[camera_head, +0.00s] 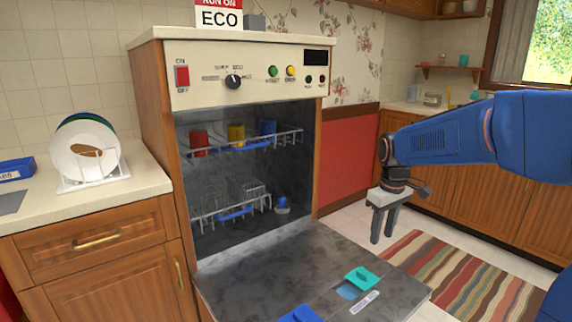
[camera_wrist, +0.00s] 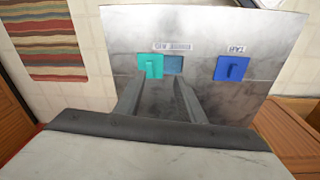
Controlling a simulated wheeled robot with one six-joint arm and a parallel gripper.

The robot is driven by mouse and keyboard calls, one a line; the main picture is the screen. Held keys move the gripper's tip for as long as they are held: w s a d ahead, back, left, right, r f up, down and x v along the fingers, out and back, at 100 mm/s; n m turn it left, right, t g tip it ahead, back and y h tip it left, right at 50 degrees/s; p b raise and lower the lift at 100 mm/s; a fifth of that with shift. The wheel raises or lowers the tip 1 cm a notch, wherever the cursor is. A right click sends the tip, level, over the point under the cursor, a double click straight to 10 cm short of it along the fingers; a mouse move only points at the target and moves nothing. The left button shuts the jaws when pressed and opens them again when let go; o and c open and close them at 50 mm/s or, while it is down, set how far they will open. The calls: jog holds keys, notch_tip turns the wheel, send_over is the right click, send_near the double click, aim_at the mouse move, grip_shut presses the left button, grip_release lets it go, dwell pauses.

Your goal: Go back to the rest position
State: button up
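My gripper (camera_head: 382,232) hangs with its fingers pointing down, to the right of the dishwasher (camera_head: 250,75) and above the outer end of its lowered door (camera_head: 245,275). Its two fingers are apart with nothing between them. They also show in the wrist view (camera_wrist: 157,92), pointing towards the door's inner face, with a gap between them. A teal flap (camera_head: 361,278) stands open beside a bluish compartment in the door. A blue flap (camera_head: 300,314) is at the picture's bottom edge. Both flaps also show in the wrist view, the teal one (camera_wrist: 151,66) left of the blue one (camera_wrist: 232,68).
Red (camera_head: 199,142), yellow (camera_head: 236,135) and blue (camera_head: 268,128) cups are in the upper rack (camera_head: 290,138); the lower rack (camera_head: 205,212) is below. Plates (camera_head: 75,158) stand on the left counter (camera_head: 140,175). A striped rug (camera_head: 440,275) lies on the floor at right.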

jog(key=s+f+m+t, duration=0.2)
jog(key=s+m, duration=0.3)
jog(key=s, duration=2.4)
jog(key=shift+s+d+m+t, duration=0.2)
jog(key=shift+d+m+t, duration=0.15)
jog(key=shift+t, duration=0.55)
jog(key=shift+a, duration=0.1)
jog(key=shift+c, duration=0.6)
